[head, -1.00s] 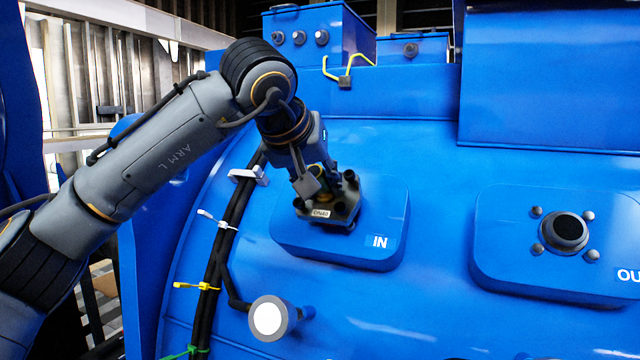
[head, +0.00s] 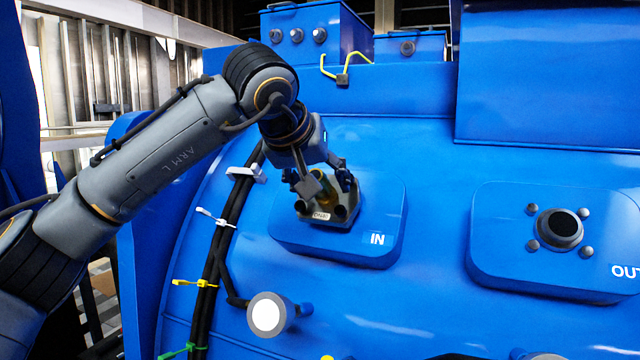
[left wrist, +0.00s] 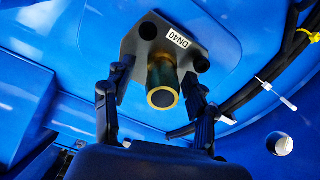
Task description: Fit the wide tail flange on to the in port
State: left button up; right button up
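The dark grey flange (head: 342,213), labelled DN40, sits over the in port on the raised blue pad (head: 375,252) marked IN. In the left wrist view the flange (left wrist: 205,45) shows dark round corner holes and a brass tail (left wrist: 163,98) pointing back toward my gripper. My left gripper (head: 327,186) is open at the flange. In the left wrist view its fingers (left wrist: 155,88) stand apart on either side of the tail, with gaps. The flange hides the port; I cannot tell whether its studs pass through the holes. My right gripper is not in view.
The out port (head: 561,230), with a dark bore and several round-headed studs, is bare on the right pad. Black cables (head: 222,250) with coloured ties run down left of the in pad. A white-faced round fitting (head: 267,315) projects below. The blue surface between the pads is clear.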

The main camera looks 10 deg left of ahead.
pick_arm(q)
jog(key=shift+f, duration=0.35)
jog(key=shift+s+r, duration=0.2)
jog(key=shift+r, duration=0.15)
jog(key=v, duration=1.1)
jog(key=shift+s+r, duration=0.2)
jog(key=shift+r, duration=0.1)
jog(key=shift+a, duration=0.1)
